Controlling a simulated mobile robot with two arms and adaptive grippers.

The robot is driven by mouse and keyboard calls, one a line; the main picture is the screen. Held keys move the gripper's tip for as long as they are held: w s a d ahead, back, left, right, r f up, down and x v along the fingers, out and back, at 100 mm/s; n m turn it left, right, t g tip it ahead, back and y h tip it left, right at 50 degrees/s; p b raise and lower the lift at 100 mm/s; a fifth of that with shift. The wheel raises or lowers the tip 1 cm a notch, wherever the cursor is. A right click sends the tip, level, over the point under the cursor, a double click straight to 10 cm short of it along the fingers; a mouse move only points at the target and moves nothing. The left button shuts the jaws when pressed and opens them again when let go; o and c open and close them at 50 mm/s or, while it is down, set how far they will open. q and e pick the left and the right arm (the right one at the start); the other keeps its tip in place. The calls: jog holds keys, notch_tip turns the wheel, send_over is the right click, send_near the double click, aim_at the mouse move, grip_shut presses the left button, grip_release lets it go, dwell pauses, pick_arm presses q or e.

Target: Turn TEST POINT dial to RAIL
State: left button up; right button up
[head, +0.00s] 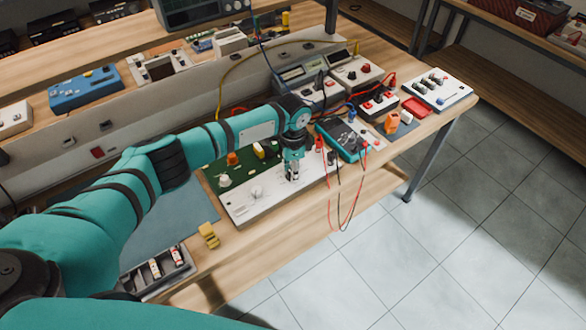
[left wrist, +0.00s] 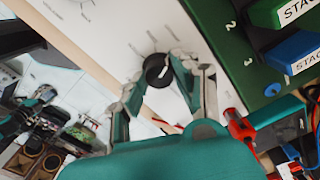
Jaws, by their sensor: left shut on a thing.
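A white panel (head: 262,205) with printed marks lies along the front of a green board on the bench. In the left wrist view a dark round dial (left wrist: 157,70) stands on this panel (left wrist: 125,30), with small labels around it too blurred to read. My left gripper (left wrist: 160,82) has its fingers on either side of the dial and is shut on it. In the head view my left gripper (head: 292,174) points down at the right part of the panel and hides the dial. I cannot read the dial's setting. My right gripper is not in view.
A pale knob (head: 257,192) stands on the panel left of my gripper. The green board (head: 213,171) carries coloured blocks. A teal meter (head: 341,140) with red and black leads sits close on the right. A yellow clip-like piece (head: 209,235) lies at the bench's front edge.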

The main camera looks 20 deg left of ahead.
pick_arm(q)
grip_shut()
jog(key=shift+r+n+p, duration=0.15)
jog(key=shift+n+p, duration=0.55)
jog(key=shift+n, duration=0.1)
jog(key=shift+n+p, duration=0.9)
jog(key=shift+n, duration=0.3)
jog(key=n+p, duration=0.2)
jog(key=n, duration=0.1)
jog(key=shift+n, duration=0.3)
jog(key=n+p, duration=0.2)
jog(key=n, duration=0.2)
jog(key=shift+n, duration=0.3)
jog(key=shift+w+a+n+p, duration=0.1)
jog(key=shift+n+p, duration=0.85)
jog(key=shift+n, duration=0.85)
